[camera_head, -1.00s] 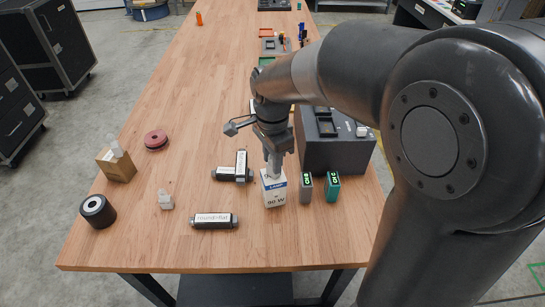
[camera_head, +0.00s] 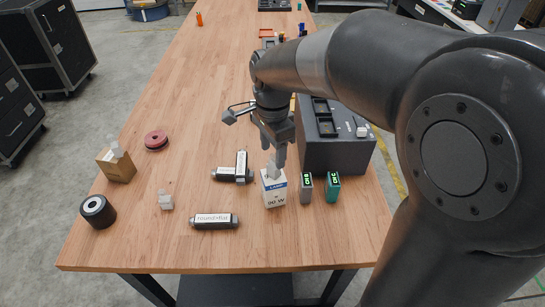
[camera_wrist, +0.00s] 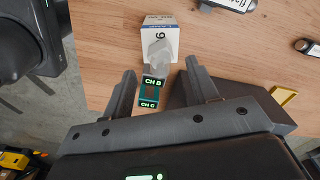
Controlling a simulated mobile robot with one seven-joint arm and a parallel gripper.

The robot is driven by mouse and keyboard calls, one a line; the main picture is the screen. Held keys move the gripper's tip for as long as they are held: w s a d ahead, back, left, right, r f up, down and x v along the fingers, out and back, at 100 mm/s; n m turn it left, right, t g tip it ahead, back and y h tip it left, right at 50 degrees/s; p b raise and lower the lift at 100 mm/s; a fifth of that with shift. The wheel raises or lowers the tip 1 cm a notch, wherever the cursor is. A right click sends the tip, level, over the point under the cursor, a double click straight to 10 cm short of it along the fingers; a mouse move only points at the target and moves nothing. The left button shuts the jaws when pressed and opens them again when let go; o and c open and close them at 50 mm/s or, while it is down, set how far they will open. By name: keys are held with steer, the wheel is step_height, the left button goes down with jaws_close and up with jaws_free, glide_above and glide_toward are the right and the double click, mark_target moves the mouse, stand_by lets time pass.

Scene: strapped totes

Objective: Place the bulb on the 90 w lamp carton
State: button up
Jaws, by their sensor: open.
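The 90 W lamp carton (camera_head: 274,192) is a white box with blue print, upright near the table's front; it also shows in the wrist view (camera_wrist: 170,28). A pale grey, faceted bulb (camera_head: 273,170) appears to stand on its top; it also shows in the wrist view (camera_wrist: 158,58). My gripper (camera_head: 277,150) is just above the bulb. In the wrist view my gripper (camera_wrist: 160,74) is open, with its fingers apart on either side of the bulb's near end and clear space between them.
CH B (camera_head: 305,187) and CH C (camera_head: 332,188) blocks stand right of the carton. A dark box (camera_head: 340,155) is behind them. Dark cylinders (camera_head: 214,221) lie left. A brown box (camera_head: 117,168) with a clear piece on it, a clear piece (camera_head: 166,200) and a black roll (camera_head: 98,211) are farther left.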

mark_target(273, 155)
step_height(273, 155, up, 8)
steer(key=shift+r, duration=0.45)
steer(key=s+d+f+n+t, duration=0.3)
steer(key=s+d+n+t, duration=0.2)
steer(key=s+d+n, duration=0.7)
steer(key=s+d, duration=0.1)
steer(key=s, duration=0.3)
steer(key=shift+t, duration=0.3)
